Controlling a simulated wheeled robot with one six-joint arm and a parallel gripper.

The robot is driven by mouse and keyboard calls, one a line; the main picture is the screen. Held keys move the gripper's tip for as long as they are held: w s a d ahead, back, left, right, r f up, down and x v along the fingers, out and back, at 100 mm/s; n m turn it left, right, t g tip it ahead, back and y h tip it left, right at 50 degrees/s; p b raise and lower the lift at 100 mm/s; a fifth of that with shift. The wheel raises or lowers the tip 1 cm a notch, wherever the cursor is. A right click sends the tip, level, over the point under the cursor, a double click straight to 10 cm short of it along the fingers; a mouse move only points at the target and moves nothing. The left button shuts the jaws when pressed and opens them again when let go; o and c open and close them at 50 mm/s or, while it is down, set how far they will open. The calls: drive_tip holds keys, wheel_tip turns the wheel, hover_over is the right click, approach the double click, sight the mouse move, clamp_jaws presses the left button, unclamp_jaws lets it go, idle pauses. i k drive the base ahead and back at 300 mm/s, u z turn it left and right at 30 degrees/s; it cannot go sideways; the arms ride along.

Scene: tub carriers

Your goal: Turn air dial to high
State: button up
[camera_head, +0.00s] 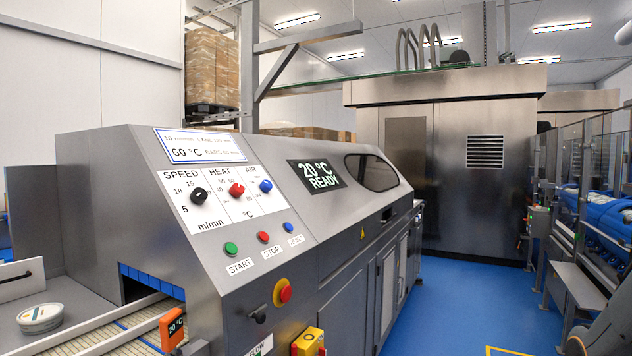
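The blue air dial (265,186) sits at the right end of a white label panel on the machine's sloped control face, under the word AIR. The small markings around it are too small to read, and I cannot tell which one it points to. The red heat dial (236,189) is just left of it, and the black speed dial (198,195) is farther left. My gripper is not in view, and nothing is seen touching the dials.
Below the dials are a green start button (231,248), a red stop button (263,237) and a blue button (288,227). A display (316,176) reads 20 °C READY. A tub (40,318) stands left of the conveyor (110,335). Blue floor (450,290) is open at right.

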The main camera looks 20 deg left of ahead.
sight(266, 184)
drive_tip(key=z, duration=0.5)
drive_tip(key=i, duration=1.55)
drive_tip(key=u, duration=1.05)
drive_tip(key=i, duration=0.75)
drive_tip(key=u, duration=0.9)
